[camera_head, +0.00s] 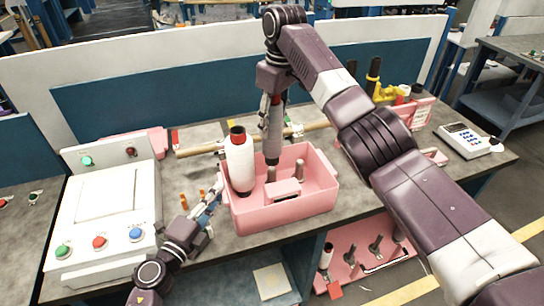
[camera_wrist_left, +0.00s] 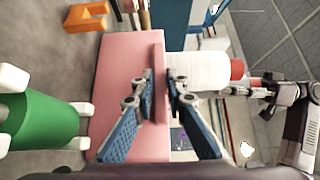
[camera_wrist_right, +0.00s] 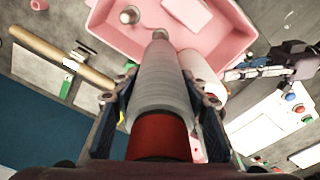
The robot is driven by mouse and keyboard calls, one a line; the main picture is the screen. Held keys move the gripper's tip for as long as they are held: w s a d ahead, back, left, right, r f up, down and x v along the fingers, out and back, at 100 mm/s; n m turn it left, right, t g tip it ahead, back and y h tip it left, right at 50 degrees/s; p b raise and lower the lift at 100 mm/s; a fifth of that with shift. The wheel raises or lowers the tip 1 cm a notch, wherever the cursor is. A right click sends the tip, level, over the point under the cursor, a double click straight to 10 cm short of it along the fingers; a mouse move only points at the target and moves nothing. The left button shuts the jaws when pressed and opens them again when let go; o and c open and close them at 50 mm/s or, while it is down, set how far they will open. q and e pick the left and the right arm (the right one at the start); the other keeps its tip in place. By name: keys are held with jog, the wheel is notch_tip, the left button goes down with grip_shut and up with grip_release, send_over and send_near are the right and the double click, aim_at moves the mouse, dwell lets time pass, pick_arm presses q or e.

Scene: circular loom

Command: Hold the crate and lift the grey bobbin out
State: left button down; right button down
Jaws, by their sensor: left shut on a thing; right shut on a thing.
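The pink crate (camera_head: 285,216) stands on the table in the head view, with a white bobbin (camera_head: 240,165) upright at its left side. My left gripper (camera_head: 212,192) is shut on the crate's left wall; the left wrist view shows its fingers (camera_wrist_left: 160,88) on both sides of the wall (camera_wrist_left: 122,75). The grey bobbin (camera_head: 272,140) hangs upright from my right gripper (camera_head: 272,106), its lower end near the crate's back rim. In the right wrist view the fingers are shut around the grey bobbin (camera_wrist_right: 162,85) near its red end. Whether its tip clears the rim is unclear.
A control box (camera_head: 105,205) with coloured buttons is to the left. A wooden rod (camera_head: 310,128) lies behind the crate. A keypad device (camera_head: 466,139) sits far right.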

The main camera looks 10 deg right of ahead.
pick_arm(q)
jog(key=shift+f, duration=0.15)
pick_arm(e)
jog(key=shift+r, duration=4)
pick_arm(q)
jog(key=c, duration=1.8)
grip_release()
jog(key=shift+w, duration=0.1)
jog(key=shift+c, duration=0.2)
pick_arm(e)
jog(key=shift+w, duration=0.1)
pick_arm(q)
jog(key=shift+a, duration=0.1)
jog(key=v, duration=1.2)
